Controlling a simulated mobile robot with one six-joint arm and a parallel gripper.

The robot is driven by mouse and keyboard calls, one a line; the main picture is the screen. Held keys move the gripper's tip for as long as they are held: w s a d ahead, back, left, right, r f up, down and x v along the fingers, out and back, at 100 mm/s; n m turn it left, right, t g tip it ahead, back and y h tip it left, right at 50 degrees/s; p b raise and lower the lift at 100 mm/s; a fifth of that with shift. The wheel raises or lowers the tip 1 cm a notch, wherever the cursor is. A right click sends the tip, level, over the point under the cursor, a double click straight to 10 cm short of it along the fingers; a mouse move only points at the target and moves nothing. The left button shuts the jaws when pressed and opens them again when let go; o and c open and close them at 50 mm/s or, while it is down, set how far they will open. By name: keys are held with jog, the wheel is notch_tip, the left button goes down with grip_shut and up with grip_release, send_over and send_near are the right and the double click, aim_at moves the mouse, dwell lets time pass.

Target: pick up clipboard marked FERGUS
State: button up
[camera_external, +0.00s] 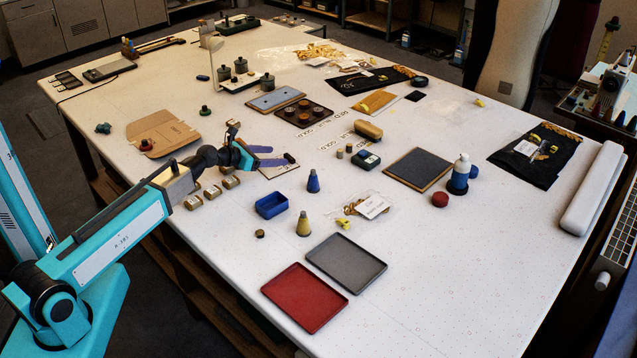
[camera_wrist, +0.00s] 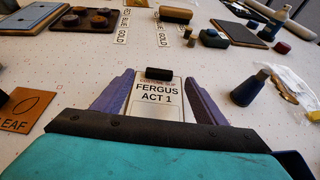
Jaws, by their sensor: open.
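The clipboard marked FERGUS ACT 1 (camera_wrist: 156,92) shows in the wrist view as a white sheet with a black clip at its far end. In the external view the clipboard (camera_external: 278,171) lies on the white table, partly hidden by my gripper. My gripper (camera_external: 274,156) is open, with its purple fingers reaching over or beside the clipboard. In the wrist view my gripper (camera_wrist: 160,80) has one finger on each side of the sheet, and the clip sits between the fingertips. Whether the fingers touch the board I cannot tell. The sheet's near end is hidden by my gripper.
A blue tray (camera_external: 271,205), a blue cone (camera_external: 313,182) and several small labelled blocks (camera_external: 212,192) stand close to my gripper. A brown card marked LEAF (camera_wrist: 28,110) lies left in the wrist view. Red (camera_external: 304,298) and grey (camera_external: 346,263) trays lie nearer the front.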

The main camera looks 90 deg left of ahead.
aim_at(290, 156)
jog(key=shift+w+a+f, duration=0.15)
jog(key=shift+w+a, duration=0.05)
jog(key=shift+w, duration=0.1)
jog(key=shift+p+x, duration=0.6)
jog(key=shift+x, duration=2)
jog(key=shift+f, duration=0.2)
jog(key=shift+s, duration=0.1)
jog(key=c, duration=1.1)
jog(key=shift+c, duration=0.2)
jog(key=shift+r, duration=0.1)
